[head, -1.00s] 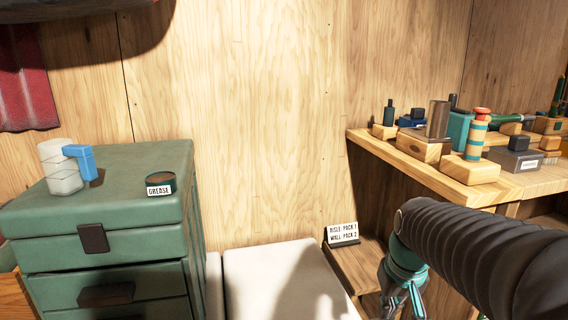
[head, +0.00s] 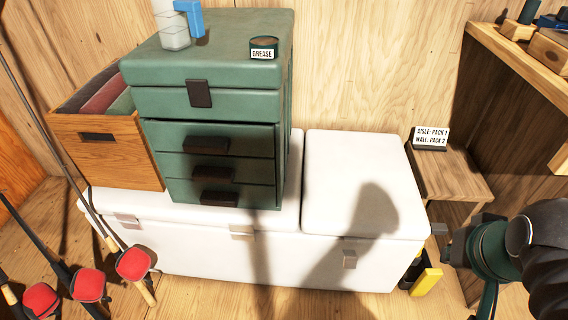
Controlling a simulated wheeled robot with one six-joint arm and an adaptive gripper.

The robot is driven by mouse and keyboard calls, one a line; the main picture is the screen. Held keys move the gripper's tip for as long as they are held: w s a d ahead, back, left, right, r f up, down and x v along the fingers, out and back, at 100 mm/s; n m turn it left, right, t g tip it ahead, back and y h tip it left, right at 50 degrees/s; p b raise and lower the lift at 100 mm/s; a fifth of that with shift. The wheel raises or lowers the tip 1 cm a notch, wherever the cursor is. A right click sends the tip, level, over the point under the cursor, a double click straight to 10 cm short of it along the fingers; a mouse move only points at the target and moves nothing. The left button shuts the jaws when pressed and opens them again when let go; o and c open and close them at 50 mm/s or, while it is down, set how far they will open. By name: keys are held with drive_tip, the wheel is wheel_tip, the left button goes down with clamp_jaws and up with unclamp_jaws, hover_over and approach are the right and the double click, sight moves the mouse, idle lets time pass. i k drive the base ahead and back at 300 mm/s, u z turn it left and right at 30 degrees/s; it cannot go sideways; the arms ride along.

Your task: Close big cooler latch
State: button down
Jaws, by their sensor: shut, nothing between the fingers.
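A long white cooler (head: 200,254) stands on the floor, with a wide left lid section and a separate right lid (head: 360,185). Both lids look down. Small beige latches sit on its front: a left latch (head: 128,221), a middle latch (head: 242,233) and a right latch (head: 349,259). I cannot tell whether each is fastened. My gripper (head: 484,252) is shut and empty at the right, beyond the cooler's right end and apart from the latches. Its fingertips are hard to make out.
A green drawer cabinet (head: 222,103) and a wooden box (head: 107,150) stand on the cooler's left part. Rods with red reels (head: 133,264) stand at front left. A small wooden stand (head: 450,173) and a yellow-black object (head: 427,278) are at the right.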

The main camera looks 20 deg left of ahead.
sight(350, 259)
drive_tip(key=z, duration=0.65)
drive_tip(key=k, duration=1.05)
drive_tip(key=u, duration=1.6)
drive_tip(key=i, duration=0.5)
drive_tip(key=z, duration=0.05)
